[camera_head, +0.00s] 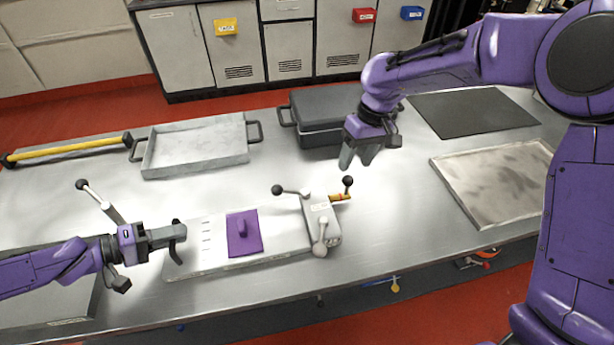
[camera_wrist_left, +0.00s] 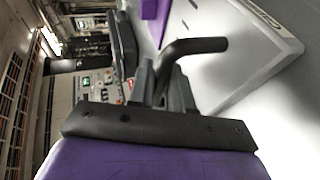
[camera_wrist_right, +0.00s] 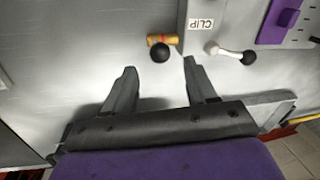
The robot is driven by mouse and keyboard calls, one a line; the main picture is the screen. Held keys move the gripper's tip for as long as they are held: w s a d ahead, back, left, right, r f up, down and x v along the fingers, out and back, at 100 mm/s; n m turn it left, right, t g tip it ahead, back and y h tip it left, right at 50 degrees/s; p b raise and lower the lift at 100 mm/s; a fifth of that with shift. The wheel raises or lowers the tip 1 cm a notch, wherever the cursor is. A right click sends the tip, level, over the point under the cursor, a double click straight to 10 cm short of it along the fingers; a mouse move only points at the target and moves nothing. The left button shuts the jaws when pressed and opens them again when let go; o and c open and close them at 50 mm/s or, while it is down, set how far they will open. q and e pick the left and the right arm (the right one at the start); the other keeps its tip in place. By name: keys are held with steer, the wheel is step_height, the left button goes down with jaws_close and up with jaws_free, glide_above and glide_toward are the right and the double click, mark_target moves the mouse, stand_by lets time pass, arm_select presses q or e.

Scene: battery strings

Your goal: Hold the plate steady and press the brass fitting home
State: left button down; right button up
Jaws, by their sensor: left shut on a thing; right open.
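The pale plate (camera_head: 200,262) lies flat near the table's front edge, with a purple block (camera_head: 244,233) on it. My left gripper (camera_head: 158,238) is shut on a black bent handle (camera_head: 177,243) at the plate's left end; the left wrist view shows this handle (camera_wrist_left: 195,46) between the fingers. The brass fitting (camera_head: 340,197) sticks out from the right side of a grey clip block (camera_head: 321,222) at the plate's right end. My right gripper (camera_head: 358,157) is open and empty above and behind the fitting. The right wrist view shows the fitting (camera_wrist_right: 160,39) just beyond the fingertips.
Ball-ended levers (camera_head: 290,191) stand out around the clip block, and a black knob (camera_wrist_right: 160,53) partly covers the fitting. A grey tray (camera_head: 195,150), a dark case (camera_head: 318,118) and a black mat (camera_head: 470,112) are behind. A shallow tray (camera_head: 495,180) lies right; bare table separates it from the clip.

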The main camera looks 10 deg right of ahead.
mark_target(350, 177)
steer(key=f, duration=0.3)
steer(key=a+f, duration=0.1)
steer(key=f, duration=0.3)
steer(key=shift+s+a+f, duration=0.15)
steer(key=shift+a+f, duration=0.05)
jaws_close()
